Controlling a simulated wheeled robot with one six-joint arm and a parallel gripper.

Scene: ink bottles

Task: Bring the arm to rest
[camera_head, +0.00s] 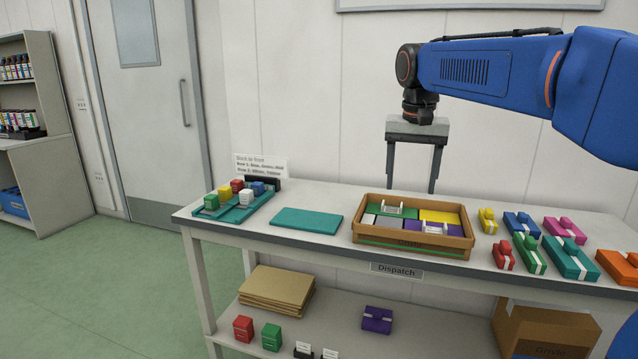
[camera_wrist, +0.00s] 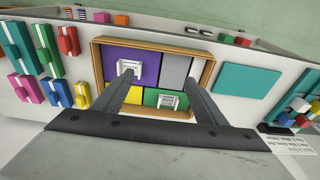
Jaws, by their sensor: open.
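My gripper (camera_head: 410,185) is open and empty. My blue arm reaches in from the right of the head view. The tray (camera_head: 414,249) has purple, grey, yellow and green sections, with small white racks on the purple and green ones. The tray also shows below the fingers in the wrist view (camera_wrist: 210,72).
Right of the tray, several coloured boxes (camera_head: 570,257) stand on the table. The lower shelf holds cardboard (camera_head: 277,288) and more boxes. The air around the gripper looks clear.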

